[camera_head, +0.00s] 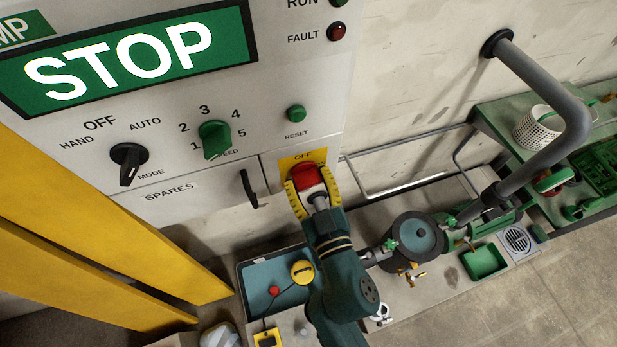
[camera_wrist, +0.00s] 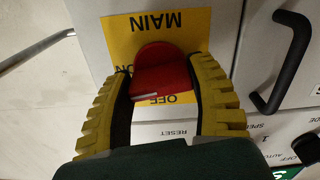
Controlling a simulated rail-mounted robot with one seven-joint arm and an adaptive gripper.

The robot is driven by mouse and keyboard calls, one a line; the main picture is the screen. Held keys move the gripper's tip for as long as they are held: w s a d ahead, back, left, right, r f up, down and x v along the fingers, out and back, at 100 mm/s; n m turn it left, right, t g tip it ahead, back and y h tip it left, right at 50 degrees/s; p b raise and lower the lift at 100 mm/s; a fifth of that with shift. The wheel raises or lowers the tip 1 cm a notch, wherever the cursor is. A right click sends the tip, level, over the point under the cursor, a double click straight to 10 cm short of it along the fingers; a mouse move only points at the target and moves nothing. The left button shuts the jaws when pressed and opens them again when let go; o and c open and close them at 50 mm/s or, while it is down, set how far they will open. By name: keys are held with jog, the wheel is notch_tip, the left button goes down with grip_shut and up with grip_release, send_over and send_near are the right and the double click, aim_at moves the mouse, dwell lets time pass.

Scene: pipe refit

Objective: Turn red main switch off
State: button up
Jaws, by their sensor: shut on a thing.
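The red main switch (camera_head: 304,176) sits on a yellow plate (camera_head: 288,161) at the lower right of the grey cabinet front. In the wrist view, the red knob (camera_wrist: 165,72) lies between the fingers, and the plate (camera_wrist: 118,36) shows MAIN and OFF upside down. A white mark shows on the knob's near edge. I cannot tell its exact setting; the fingers partly cover the plate.
A black door handle (camera_head: 249,189) stands out left of the switch. The black mode knob (camera_head: 129,161), green speed knob (camera_head: 214,139) and green reset button (camera_head: 295,113) are on the panel. Yellow rails (camera_head: 95,225) lie at left; grey pipework (camera_head: 550,80) stands at right.

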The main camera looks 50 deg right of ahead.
jog(key=n, duration=0.4)
jog(key=shift+p, duration=0.4)
jog(key=n, duration=0.4)
jog(key=shift+r+p, duration=0.1)
jog(key=shift+p, duration=0.25)
jog(key=n+p, duration=0.1)
jog(key=n, duration=0.3)
jog(key=shift+n, duration=1.9)
jog(key=o, duration=1.2)
